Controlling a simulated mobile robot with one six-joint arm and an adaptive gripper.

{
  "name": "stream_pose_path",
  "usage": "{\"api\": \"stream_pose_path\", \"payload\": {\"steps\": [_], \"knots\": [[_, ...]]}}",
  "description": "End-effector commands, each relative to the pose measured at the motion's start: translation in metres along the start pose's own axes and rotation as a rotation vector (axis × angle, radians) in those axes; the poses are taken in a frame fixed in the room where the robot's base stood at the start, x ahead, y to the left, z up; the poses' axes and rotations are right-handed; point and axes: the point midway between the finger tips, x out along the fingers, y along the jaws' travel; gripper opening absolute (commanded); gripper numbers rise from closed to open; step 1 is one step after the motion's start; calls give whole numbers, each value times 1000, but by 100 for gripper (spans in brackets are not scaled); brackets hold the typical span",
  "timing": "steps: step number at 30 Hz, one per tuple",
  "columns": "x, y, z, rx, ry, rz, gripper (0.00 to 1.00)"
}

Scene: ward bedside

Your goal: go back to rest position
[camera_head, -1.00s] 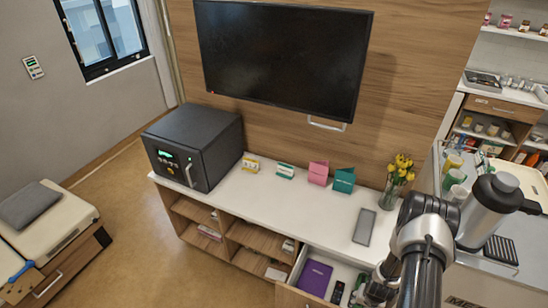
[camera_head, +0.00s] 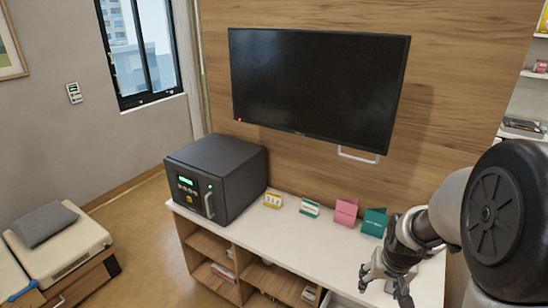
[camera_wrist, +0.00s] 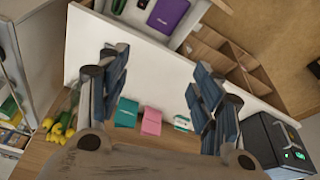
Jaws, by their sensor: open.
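My gripper (camera_head: 384,283) is at the lower right of the head view, in front of and above the right part of the white counter (camera_head: 285,232). In the wrist view my gripper (camera_wrist: 160,100) shows its two blue-grey fingers spread wide apart with nothing between them. Past the fingers, a teal card (camera_wrist: 127,112) and a pink card (camera_wrist: 152,121) stand on the counter. My arm covers the right end of the counter in the head view.
A black safe (camera_head: 217,178) stands at the counter's left end, below a wall television (camera_head: 318,85). The wrist view shows a drawer holding a purple book (camera_wrist: 168,14), and yellow flowers (camera_wrist: 58,130) at the left. Floor is free left of the counter.

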Motion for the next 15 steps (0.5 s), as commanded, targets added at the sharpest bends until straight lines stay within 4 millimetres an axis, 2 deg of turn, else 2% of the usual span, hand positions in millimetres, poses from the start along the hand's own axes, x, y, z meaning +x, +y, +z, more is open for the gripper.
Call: {"api": "stream_pose_path", "payload": {"steps": [3, 6, 10, 15], "knots": [[-37, -21, 20, -45, 32, -14, 60], [-65, -36, 45, -80, 50, -26, 60], [-94, -50, 84, -125, 72, -44, 60], [-116, -61, 142, -183, 101, -68, 60]]}}
